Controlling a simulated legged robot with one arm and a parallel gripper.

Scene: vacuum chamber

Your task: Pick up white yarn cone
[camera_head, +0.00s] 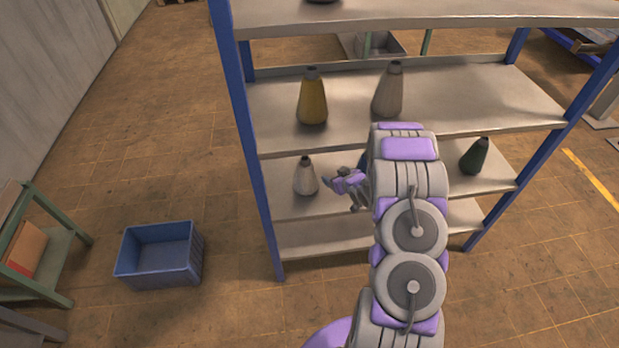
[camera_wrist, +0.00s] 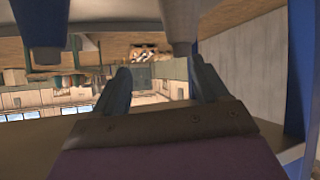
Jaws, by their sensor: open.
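The white yarn cone (camera_head: 305,177) stands upright on the middle shelf (camera_head: 275,205), near the left blue post. My gripper (camera_head: 340,186) is just right of it, apart from it, at about its height. The wrist view seems upside down. There the two fingers of my gripper (camera_wrist: 158,70) are spread with nothing between them. A pale grey cone, which looks like the white yarn cone (camera_wrist: 182,18), hangs from the top edge beyond the right finger. Its base is cut off.
A yellow cone (camera_head: 312,97) and a grey-beige cone (camera_head: 388,92) stand on the shelf above. A dark green cone (camera_head: 475,157) stands right on the middle shelf. A bluish cone (camera_wrist: 42,22) shows in the wrist view. The blue post (camera_wrist: 301,70) is close. A blue bin (camera_head: 160,256) sits on the floor.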

